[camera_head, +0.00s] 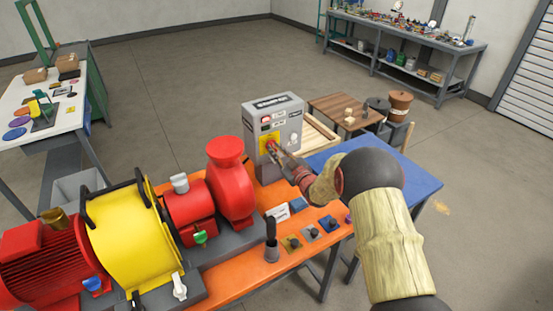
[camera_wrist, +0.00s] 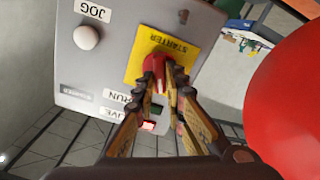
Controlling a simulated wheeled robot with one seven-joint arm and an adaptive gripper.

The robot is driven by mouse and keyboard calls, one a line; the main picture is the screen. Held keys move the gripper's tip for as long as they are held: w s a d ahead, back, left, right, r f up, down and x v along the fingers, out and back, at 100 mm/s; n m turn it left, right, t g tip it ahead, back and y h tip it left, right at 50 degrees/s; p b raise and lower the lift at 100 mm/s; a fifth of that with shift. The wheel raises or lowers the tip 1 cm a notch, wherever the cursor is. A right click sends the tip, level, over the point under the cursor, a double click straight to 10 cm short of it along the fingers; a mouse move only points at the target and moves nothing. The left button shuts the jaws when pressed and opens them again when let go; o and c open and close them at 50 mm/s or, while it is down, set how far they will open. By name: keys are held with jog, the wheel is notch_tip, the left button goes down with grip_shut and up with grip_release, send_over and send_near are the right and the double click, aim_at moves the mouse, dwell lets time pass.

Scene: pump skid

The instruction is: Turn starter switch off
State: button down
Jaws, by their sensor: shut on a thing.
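The starter switch is a red knob on a yellow plate marked STARTER, on the front of a grey control box (camera_head: 273,121). In the wrist view the red knob (camera_wrist: 155,64) sits between my fingertips, in front of the yellow plate (camera_wrist: 143,58). My gripper (camera_wrist: 160,85) is shut on the knob. In the head view my gripper (camera_head: 276,149) reaches the box front from the right and partly hides the knob; the yellow plate (camera_head: 267,139) shows beside it. The knob's exact angle is hard to tell.
A red pump (camera_head: 230,185) stands just left of the box. A yellow guard (camera_head: 130,240) and a red motor (camera_head: 45,260) are further left on the orange bench. A white JOG button (camera_wrist: 86,37) and a small red-lit LIVE lamp (camera_wrist: 149,126) are on the panel.

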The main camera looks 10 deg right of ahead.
jog(key=n+b, duration=0.4)
jog(key=b, duration=0.2)
jog(key=n+b, duration=0.4)
jog(key=b, duration=0.3)
jog(key=n+b, duration=0.5)
jog(key=b, duration=0.1)
jog(key=shift+a+f+b, duration=0.15)
jog(key=shift+f+b, duration=0.15)
jog(key=shift+f, duration=0.05)
jog(key=shift+n, duration=0.3)
jog(key=c, duration=1.8)
grip_release()
jog(key=shift+r, duration=0.1)
jog(key=shift+c, duration=0.2)
jog(key=shift+s, duration=0.1)
